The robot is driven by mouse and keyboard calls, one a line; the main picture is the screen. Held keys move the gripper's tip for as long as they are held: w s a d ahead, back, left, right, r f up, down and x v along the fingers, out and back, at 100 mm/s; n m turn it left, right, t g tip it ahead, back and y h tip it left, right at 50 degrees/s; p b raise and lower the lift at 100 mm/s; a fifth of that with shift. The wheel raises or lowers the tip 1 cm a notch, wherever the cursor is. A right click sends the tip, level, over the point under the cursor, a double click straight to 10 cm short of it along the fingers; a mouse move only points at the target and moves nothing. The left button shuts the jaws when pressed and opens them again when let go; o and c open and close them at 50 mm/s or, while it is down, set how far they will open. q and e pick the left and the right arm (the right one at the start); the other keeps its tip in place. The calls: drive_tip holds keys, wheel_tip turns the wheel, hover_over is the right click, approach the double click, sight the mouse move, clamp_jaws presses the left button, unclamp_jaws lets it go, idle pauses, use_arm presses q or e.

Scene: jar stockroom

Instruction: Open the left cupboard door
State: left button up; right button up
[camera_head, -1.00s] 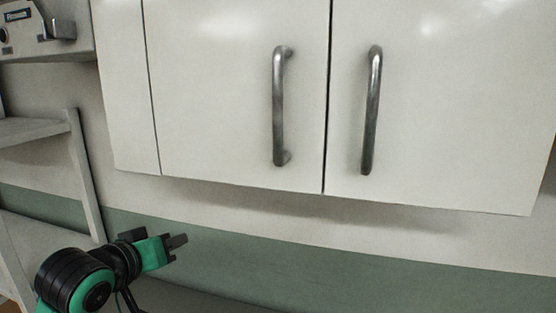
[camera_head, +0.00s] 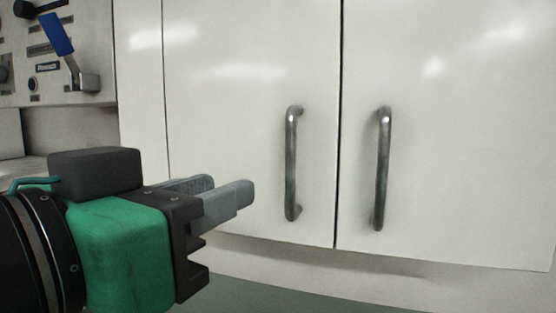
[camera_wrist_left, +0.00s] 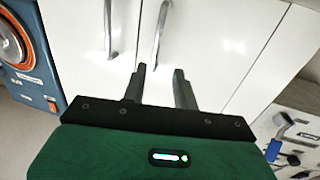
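The left cupboard door (camera_head: 230,100) is white and shut, with a vertical metal bar handle (camera_head: 291,165) near its right edge. My left gripper (camera_head: 230,187) is in front of this door, left of the handle and apart from it, fingers pointing right towards it. In the left wrist view the fingers (camera_wrist_left: 160,69) are spread with nothing between them, and the left door's handle (camera_wrist_left: 159,35) lies ahead of them. The right door (camera_head: 460,150) is also shut, with its own bar handle (camera_head: 382,170). My right gripper is in neither view.
A control panel with a blue lever (camera_head: 57,35) is on the wall at the left. The left wrist view shows a blue machine with an orange ring (camera_wrist_left: 14,38) at its left. The space in front of the doors looks clear.

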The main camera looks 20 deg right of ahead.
sight(288, 163)
use_arm(q)
drive_tip(key=p+x, duration=0.3)
drive_tip(key=x, duration=0.3)
drive_tip(key=p+x, duration=0.3)
drive_tip(key=x, duration=0.3)
drive_tip(key=shift+d+r, duration=0.25)
drive_tip(key=shift+d, duration=0.15)
drive_tip(key=shift+w+d+f, duration=0.1)
drive_tip(key=shift+w+d, duration=0.2)
drive_tip(key=shift+w, duration=0.05)
clamp_jaws()
